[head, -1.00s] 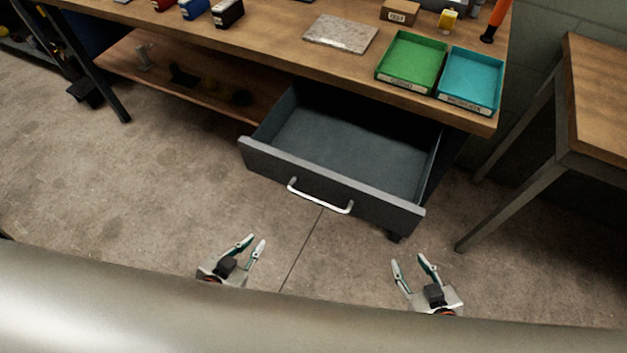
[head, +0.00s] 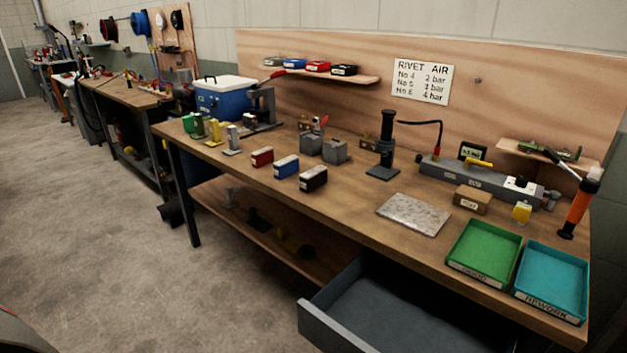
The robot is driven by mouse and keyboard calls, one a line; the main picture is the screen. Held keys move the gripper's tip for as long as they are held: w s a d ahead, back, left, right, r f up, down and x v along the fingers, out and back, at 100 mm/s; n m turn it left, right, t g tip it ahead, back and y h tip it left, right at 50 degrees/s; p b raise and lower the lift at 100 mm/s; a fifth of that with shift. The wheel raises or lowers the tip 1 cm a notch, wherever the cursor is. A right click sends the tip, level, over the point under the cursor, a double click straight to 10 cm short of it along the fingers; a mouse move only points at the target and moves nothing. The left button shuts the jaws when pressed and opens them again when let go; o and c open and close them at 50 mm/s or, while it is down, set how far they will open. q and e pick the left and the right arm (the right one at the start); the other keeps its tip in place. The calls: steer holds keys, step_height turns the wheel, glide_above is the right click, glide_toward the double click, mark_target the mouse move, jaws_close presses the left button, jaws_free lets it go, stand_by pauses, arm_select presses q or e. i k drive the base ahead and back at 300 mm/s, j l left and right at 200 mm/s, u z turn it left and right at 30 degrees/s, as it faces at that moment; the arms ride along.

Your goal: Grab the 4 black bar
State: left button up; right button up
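A small black box (head: 313,179) with a white label stands on the wooden workbench (head: 395,248), at the right end of a row with a blue box (head: 286,166) and a red box (head: 262,157). Another black bin (head: 344,70) sits at the right end of a row of bins on the wall shelf. A wall sign (head: 422,82) reads "RIVET AIR" and lists No 4, No 5 and No 6 with 2, 3 and 4 bar. I see no plain black bar that I can name for sure. Neither of my grippers is in view.
An open, empty grey drawer (head: 385,312) juts out below the bench. A green tray (head: 484,252) and a teal tray (head: 553,280) stand at the right end. A stone plate (head: 413,214) lies mid-bench. The floor at left (head: 100,240) is clear.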

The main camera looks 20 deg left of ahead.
mark_target(311, 179)
steer(key=j+z, duration=0.35)
steer(key=j, duration=0.25)
steer(key=j+z, duration=0.3)
steer(key=j, duration=0.35)
steer(key=i, duration=0.05)
